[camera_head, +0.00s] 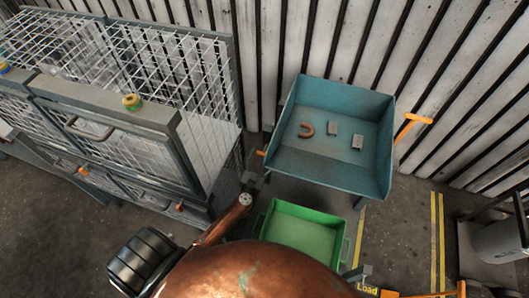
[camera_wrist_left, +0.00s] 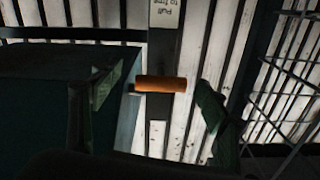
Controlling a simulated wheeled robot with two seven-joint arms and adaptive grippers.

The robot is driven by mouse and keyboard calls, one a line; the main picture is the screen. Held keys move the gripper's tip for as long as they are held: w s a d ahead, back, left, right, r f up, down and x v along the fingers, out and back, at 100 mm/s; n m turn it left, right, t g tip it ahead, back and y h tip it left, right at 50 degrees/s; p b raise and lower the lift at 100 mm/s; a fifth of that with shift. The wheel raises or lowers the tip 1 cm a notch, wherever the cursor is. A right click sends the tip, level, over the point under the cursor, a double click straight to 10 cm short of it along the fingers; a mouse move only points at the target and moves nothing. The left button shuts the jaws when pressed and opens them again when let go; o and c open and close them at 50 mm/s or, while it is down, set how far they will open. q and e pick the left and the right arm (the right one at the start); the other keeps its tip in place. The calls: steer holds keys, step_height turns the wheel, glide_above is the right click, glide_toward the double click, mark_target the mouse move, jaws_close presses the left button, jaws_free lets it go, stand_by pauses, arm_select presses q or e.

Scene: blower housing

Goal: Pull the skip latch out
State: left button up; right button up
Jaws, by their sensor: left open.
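The skip (camera_head: 375,165) is a blue-teal open tray against the back wall. A short orange handle, which looks like the skip latch (camera_head: 262,153), sticks out at its left side. In the left wrist view the latch (camera_wrist_left: 160,84) is an orange bar lying across the picture, below a white label with upside-down print. My left gripper (camera_head: 250,183) is just in front of the latch, left of the green bin. In the wrist view its two fingers stand open, one on each side of the bar, with no clear contact. My right gripper is not in view.
A wire mesh cage (camera_head: 170,90) stands close on the left. A green bin (camera_head: 305,228) stands in front of the skip. A horseshoe-shaped piece (camera_head: 307,130) and two grey blocks (camera_head: 332,127) lie in the skip. An orange lever (camera_head: 412,122) sticks out on its right.

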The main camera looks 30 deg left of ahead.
arm_select(q)
steer(key=shift+x, duration=1)
